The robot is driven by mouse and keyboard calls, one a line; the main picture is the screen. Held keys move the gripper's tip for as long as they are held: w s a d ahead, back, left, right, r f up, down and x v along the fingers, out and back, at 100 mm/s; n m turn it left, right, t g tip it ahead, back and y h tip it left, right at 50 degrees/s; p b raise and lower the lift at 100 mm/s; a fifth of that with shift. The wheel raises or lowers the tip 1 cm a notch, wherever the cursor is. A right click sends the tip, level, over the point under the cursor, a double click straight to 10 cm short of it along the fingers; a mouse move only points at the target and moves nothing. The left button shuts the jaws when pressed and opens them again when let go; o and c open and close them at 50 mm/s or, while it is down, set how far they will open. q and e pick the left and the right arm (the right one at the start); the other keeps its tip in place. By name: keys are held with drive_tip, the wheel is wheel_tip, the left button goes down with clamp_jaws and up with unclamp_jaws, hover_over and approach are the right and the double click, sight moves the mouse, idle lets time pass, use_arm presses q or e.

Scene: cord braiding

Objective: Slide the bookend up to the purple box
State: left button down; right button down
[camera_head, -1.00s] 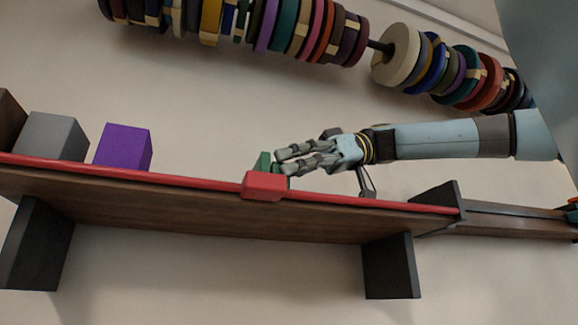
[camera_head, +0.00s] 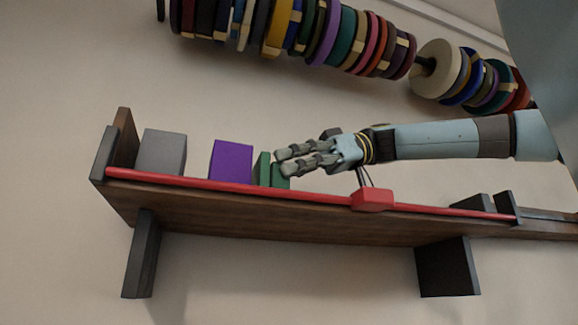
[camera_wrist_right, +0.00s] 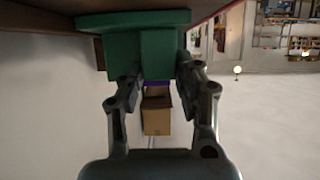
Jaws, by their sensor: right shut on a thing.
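The green bookend (camera_head: 262,168) stands on the wooden shelf just right of the purple box (camera_head: 231,162). They look very close; I cannot tell whether they touch. My right gripper (camera_head: 283,164) reaches in from the right and is shut on the bookend's upright rib. In the right wrist view the green bookend (camera_wrist_right: 160,50) has its rib between my fingers (camera_wrist_right: 158,78). A thin purple strip (camera_wrist_right: 156,82) of the box shows beyond it. My left gripper is not in view.
A grey block (camera_head: 162,152) stands left of the purple box, near the shelf's end panel (camera_head: 125,140). A red rail (camera_head: 270,188) with a red block (camera_head: 372,199) runs along the front edge. Discs on a rod (camera_head: 330,35) hang behind. The shelf (camera_head: 300,215) is clear further right.

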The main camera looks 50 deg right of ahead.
drive_tip(key=shift+w+a, duration=0.1)
drive_tip(key=shift+a, duration=0.1)
drive_tip(key=shift+d, duration=0.25)
drive_tip(key=c, duration=1.3)
unclamp_jaws()
drive_tip(key=o, duration=0.4)
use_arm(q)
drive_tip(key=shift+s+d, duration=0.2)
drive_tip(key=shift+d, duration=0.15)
use_arm(e)
drive_tip(key=v, duration=1.2)
